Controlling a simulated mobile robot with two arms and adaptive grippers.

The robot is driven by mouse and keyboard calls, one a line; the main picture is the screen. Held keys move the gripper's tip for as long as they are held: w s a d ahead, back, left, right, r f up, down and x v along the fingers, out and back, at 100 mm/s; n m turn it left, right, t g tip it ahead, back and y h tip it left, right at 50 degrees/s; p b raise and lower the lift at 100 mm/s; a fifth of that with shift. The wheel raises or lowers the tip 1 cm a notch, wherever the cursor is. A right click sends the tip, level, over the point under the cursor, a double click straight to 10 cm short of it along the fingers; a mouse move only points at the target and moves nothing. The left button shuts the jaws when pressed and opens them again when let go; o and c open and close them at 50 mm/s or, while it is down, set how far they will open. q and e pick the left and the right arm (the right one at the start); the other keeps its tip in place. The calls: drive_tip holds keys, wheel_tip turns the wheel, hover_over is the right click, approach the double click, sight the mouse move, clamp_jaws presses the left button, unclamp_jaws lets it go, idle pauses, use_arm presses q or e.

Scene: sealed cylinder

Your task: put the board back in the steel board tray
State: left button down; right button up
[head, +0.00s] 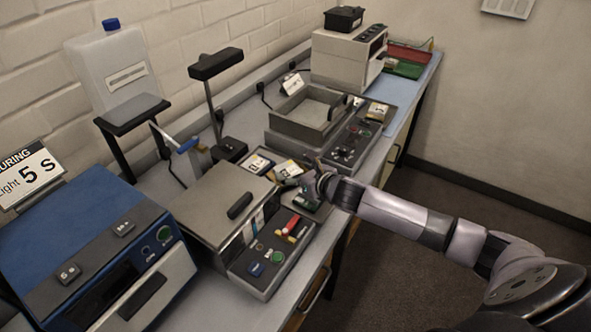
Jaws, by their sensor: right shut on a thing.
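My right gripper (306,184) reaches in from the right over the bench, just behind the grey box with the hinged lid. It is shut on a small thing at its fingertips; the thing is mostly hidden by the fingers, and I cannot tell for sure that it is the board. A small dark tray (303,204) lies just below the gripper; I cannot tell whether they touch or whether this is the steel board tray. Two pale cards lie just left of the gripper, the left one (256,163) and the right one (286,169). My left gripper is not in view.
The grey lidded box (212,204) and its control panel (272,258) stand in front. A blue machine (85,245) is at front left. A grey open-topped unit (290,128) stands behind the gripper. A black-topped stand (215,65) rises near the wall. The floor at right is clear.

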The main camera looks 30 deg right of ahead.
drive_tip(key=shift+f, duration=0.55)
drive_tip(key=o, duration=1.2)
drive_tip(key=shift+r, duration=0.75)
drive_tip(key=b+v, duration=0.1)
drive_tip(key=v, duration=0.9)
drive_tip(key=shift+s+d+f+b, duration=0.1)
drive_tip(key=shift+s+d+b, duration=0.1)
drive_tip(key=shift+s+b, duration=0.15)
drive_tip(key=shift+s+r, duration=0.35)
drive_tip(key=shift+s, duration=0.15)
